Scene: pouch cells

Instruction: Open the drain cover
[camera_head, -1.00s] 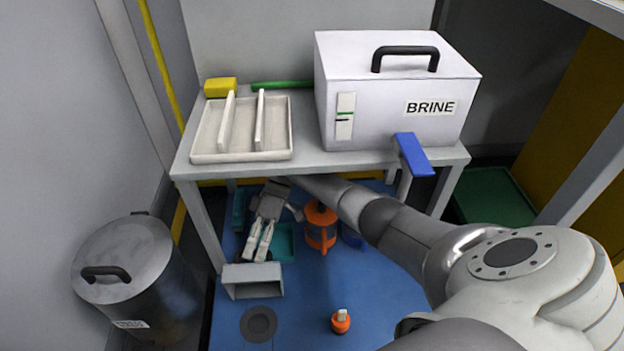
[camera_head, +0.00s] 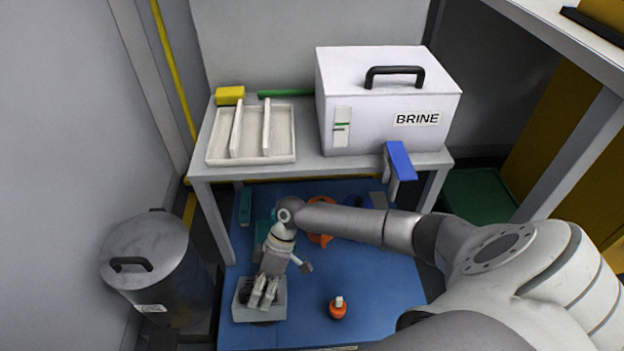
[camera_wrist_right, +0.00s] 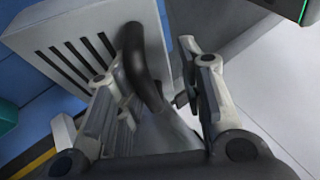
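A grey box-like cover (camera_head: 280,309) with a slotted face sits low over the blue floor mat. I take it as the drain cover. In the right wrist view its slotted face (camera_wrist_right: 52,40) and curved black handle (camera_wrist_right: 138,62) show at upper left. My right gripper (camera_head: 265,300) is at the cover, pointing down at it. In the wrist view the right gripper's fingers (camera_wrist_right: 155,98) are apart, with the black handle between them and no clear grip on it. The gripper hides part of the cover. My left gripper is not in view.
A table (camera_head: 330,167) with a BRINE box (camera_head: 365,125) and a white divided tray (camera_head: 285,153) stands behind. A metal bin (camera_head: 165,265) is at left. An orange object (camera_head: 338,308) stands on the blue mat (camera_head: 385,290). An orange-red item (camera_head: 322,239) is partly behind my arm.

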